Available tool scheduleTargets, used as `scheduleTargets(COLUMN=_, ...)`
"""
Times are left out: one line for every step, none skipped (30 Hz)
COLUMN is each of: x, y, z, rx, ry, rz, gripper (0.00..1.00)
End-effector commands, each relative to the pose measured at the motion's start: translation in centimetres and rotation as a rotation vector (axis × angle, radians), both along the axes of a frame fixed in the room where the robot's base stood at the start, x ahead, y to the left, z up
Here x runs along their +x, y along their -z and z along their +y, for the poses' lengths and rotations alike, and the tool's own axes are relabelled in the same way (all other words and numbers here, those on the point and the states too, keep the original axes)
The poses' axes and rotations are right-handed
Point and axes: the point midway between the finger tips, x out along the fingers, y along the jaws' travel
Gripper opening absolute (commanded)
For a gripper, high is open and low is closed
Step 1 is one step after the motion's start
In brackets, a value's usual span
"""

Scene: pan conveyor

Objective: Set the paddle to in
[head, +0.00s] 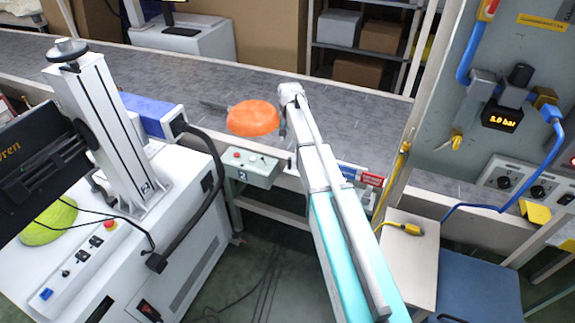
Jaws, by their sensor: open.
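My arm reaches up from the bottom right over the conveyor (340,115). My gripper (283,130) hangs below the white wrist, just right of an orange pan (252,118), and is small and partly hidden by the arm. It is open, with nothing visible in it. The orange pan lies on the grey belt, with a dark flat piece at its left that may be its handle. I cannot tell for sure which part is the paddle. A small control box (250,168) with a red button and other controls sits on the conveyor's near edge, below the pan.
A white machine cabinet (190,262) with a column and blue unit stands at left. A beige stand and blue box are beside my arm. The belt right of the wrist is clear.

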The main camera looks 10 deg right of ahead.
Motion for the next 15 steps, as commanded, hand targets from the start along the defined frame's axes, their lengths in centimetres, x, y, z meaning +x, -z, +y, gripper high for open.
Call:
scheduleTargets(x=0.0, y=0.4, z=0.0, rx=0.0, ry=0.0, rz=0.0, gripper=0.59)
scheduleTargets(x=0.0, y=0.6, z=0.0, rx=0.0, ry=0.0, rz=0.0, gripper=0.59)
scheduleTargets(x=0.0, y=0.9, z=0.0, rx=0.0, ry=0.0, rz=0.0, gripper=0.59)
scheduleTargets(x=0.0, y=1.1, z=0.0, rx=0.0, ry=0.0, rz=0.0, gripper=0.59)
scheduleTargets(x=0.0, y=1.3, z=0.0, rx=0.0, ry=0.0, rz=0.0, gripper=0.59)
scheduleTargets(x=0.0, y=1.6, z=0.0, rx=0.0, ry=0.0, rz=0.0, gripper=0.59)
scheduleTargets(x=0.0, y=1.8, z=-0.1, rx=0.0, ry=0.0, rz=0.0, gripper=0.59)
scheduleTargets(x=0.0, y=2.0, z=-0.1, rx=0.0, ry=0.0, rz=0.0, gripper=0.59)
scheduleTargets(x=0.0, y=2.3, z=-0.1, rx=0.0, ry=0.0, rz=0.0, gripper=0.59)
scheduleTargets(x=0.0, y=2.6, z=-0.1, rx=0.0, ry=0.001, rz=0.0, gripper=0.59)
scheduleTargets(x=0.0, y=2.8, z=-0.1, rx=0.0, ry=0.001, rz=0.0, gripper=0.59)
scheduleTargets(x=0.0, y=3.1, z=-0.1, rx=0.0, ry=0.001, rz=0.0, gripper=0.59)
scheduleTargets(x=0.0, y=3.3, z=-0.1, rx=0.0, ry=0.001, rz=0.0, gripper=0.59)
scheduleTargets(x=0.0, y=3.6, z=-0.1, rx=0.0, ry=0.001, rz=0.0, gripper=0.59)
scheduleTargets(x=0.0, y=3.9, z=-0.1, rx=0.0, ry=0.001, rz=0.0, gripper=0.59)
